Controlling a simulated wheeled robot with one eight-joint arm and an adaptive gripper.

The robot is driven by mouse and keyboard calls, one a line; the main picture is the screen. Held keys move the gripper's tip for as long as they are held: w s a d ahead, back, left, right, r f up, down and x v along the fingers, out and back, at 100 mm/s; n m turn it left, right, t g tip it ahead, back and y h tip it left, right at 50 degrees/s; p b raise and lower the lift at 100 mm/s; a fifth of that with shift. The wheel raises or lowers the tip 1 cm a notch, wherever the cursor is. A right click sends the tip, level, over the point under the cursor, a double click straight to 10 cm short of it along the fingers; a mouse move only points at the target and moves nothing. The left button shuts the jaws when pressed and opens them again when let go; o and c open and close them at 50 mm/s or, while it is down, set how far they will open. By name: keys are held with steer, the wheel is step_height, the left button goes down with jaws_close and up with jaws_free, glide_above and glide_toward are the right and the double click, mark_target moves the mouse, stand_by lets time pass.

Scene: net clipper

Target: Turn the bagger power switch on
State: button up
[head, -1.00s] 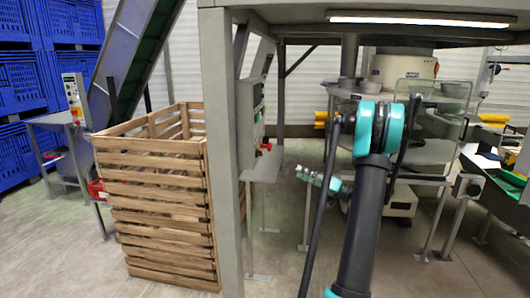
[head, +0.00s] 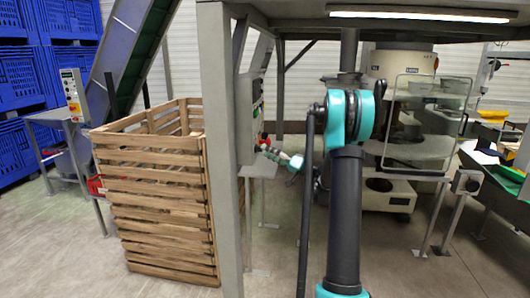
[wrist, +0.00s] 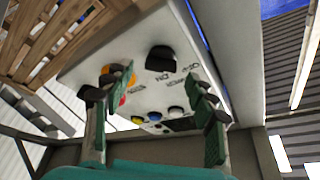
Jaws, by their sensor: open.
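A light control panel fills the middle of the wrist view (wrist: 205,70), tilted in the picture. A large black rotary switch (wrist: 160,59) is on it, with ON and OFF lettering beside it. My gripper (wrist: 152,94) is open and empty, with its two green-and-black fingers apart. The switch appears between and beyond the fingertips, and no contact shows. In the head view, my gripper (head: 272,152) is beside the panel (head: 249,115) behind the grey post. The black switch cannot be made out there.
Blue, white and yellow buttons (wrist: 137,120) sit on the panel, and an orange-yellow one is partly behind the left finger. A grey post (head: 222,150) and a slatted wooden crate (head: 165,210) stand left of my gripper. A round machine (head: 400,150) stands to the right.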

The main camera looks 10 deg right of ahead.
steer(key=shift+x, duration=0.95)
steer(key=c, duration=1.2)
